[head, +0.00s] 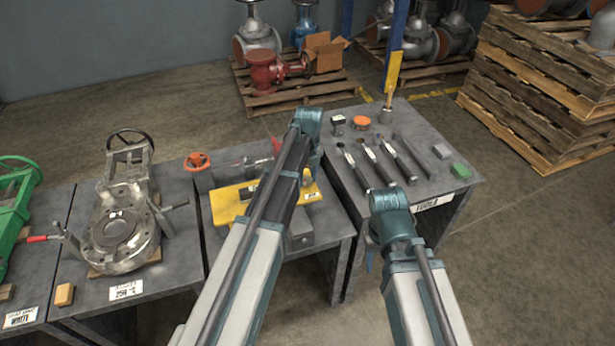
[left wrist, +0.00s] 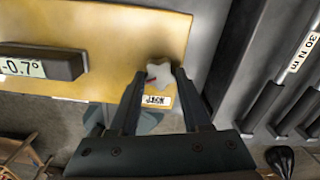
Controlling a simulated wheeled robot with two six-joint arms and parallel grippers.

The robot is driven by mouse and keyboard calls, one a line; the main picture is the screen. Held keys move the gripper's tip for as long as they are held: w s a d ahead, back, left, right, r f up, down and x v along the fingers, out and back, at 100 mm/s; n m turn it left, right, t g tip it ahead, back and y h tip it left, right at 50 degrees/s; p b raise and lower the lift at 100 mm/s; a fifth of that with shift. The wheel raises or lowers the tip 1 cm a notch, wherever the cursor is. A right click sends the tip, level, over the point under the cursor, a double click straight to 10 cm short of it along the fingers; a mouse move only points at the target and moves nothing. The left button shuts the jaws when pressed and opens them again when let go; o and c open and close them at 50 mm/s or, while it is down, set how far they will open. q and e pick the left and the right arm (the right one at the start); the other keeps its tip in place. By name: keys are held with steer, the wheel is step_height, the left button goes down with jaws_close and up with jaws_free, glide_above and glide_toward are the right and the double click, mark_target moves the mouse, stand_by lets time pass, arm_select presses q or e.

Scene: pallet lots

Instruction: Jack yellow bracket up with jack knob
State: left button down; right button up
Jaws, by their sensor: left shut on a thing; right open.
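The yellow bracket (head: 228,207) lies on the middle table, partly hidden by my left arm in the head view. It fills much of the left wrist view (left wrist: 110,35) as a flat yellow plate. A pale, lobed jack knob (left wrist: 158,76) sits at its edge, beside a label reading JACK. My left gripper (left wrist: 160,73) is shut on this knob, one finger on each side. A dark angle gauge (left wrist: 40,63) on the bracket reads -0.7°. My right arm's teal wrist shows in the head view, but its fingers are hidden.
The right table (head: 468,178) holds several wrenches (head: 396,160), an orange disc (head: 361,123) and a green block (head: 460,171). A metal valve body (head: 122,225) stands on a table at left. A red-handwheel part (head: 198,165) stands behind the bracket. Stacked pallets (head: 540,90) are at back right.

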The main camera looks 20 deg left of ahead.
mark_target(308, 180)
arm_select(q)
steer(key=shift+m, duration=0.8)
steer(key=shift+c, duration=1.8)
jaws_free()
steer(key=shift+r, duration=0.1)
step_height(308, 180, up, 14)
steer(key=p, duration=1.4)
steer(key=shift+d+f, duration=0.1)
steer(key=shift+f, duration=0.15)
